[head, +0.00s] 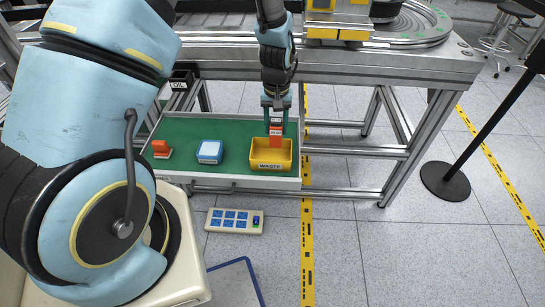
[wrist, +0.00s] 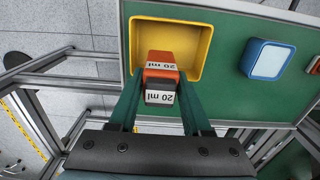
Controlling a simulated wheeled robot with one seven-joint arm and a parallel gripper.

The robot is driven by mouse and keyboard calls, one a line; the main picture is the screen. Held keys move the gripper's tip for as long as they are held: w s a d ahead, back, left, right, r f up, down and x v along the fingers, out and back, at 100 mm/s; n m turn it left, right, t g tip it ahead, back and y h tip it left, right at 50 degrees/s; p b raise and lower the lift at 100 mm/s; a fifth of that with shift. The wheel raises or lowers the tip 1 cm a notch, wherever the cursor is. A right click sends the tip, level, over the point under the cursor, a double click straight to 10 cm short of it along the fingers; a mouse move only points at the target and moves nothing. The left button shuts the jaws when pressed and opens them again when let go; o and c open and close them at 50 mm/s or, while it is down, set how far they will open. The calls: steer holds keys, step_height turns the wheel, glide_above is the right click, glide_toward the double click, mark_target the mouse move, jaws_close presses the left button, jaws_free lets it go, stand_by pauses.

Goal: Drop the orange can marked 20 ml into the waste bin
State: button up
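The orange can marked 20 ml (wrist: 161,77) is between the two fingers of my gripper (wrist: 160,100) in the wrist view. In the head view the can (head: 275,131) is upright under my gripper (head: 276,108). The fingers touch its sides. The yellow waste bin (head: 270,165), labelled WASTE, sits on the green-lined drawer. The can is over the bin's rear edge in the head view; the exact height gap is unclear. The bin's open inside shows in the wrist view (wrist: 196,42).
A blue-and-white box (head: 209,151) and another orange object (head: 161,149) stand on the green drawer floor (head: 190,127), left of the bin. A black OIL box (head: 180,82) is behind. A button panel (head: 234,220) lies on the floor in front. The metal bench frame is above and behind.

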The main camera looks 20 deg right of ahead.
steer(key=o, duration=0.5)
steer(key=shift+r, duration=0.15)
step_height(320, 180, up, 10)
steer(key=shift+r+b, duration=0.25)
steer(key=shift+b, duration=0.55)
steer(key=w+a+r+n, duration=0.1)
steer(key=a+r, duration=0.2)
steer(key=a, duration=0.6)
steer(key=w+a+r+n, duration=0.1)
steer(key=a+r, duration=0.2)
steer(key=a, duration=0.6)
steer(key=shift+n+t, duration=0.8)
steer(key=shift+n, duration=0.1)
steer(key=s+a+r, duration=0.1)
steer(key=s+a, duration=0.1)
steer(key=a, duration=0.2)
steer(key=s+a+r, duration=0.1)
steer(key=s+a, duration=0.1)
steer(key=a, duration=0.2)
steer(key=s+a, duration=0.2)
steer(key=a, duration=0.2)
steer(key=shift+a+r+p, duration=0.1)
steer(key=shift+r+p, duration=0.2)
steer(key=shift+r, duration=0.1)
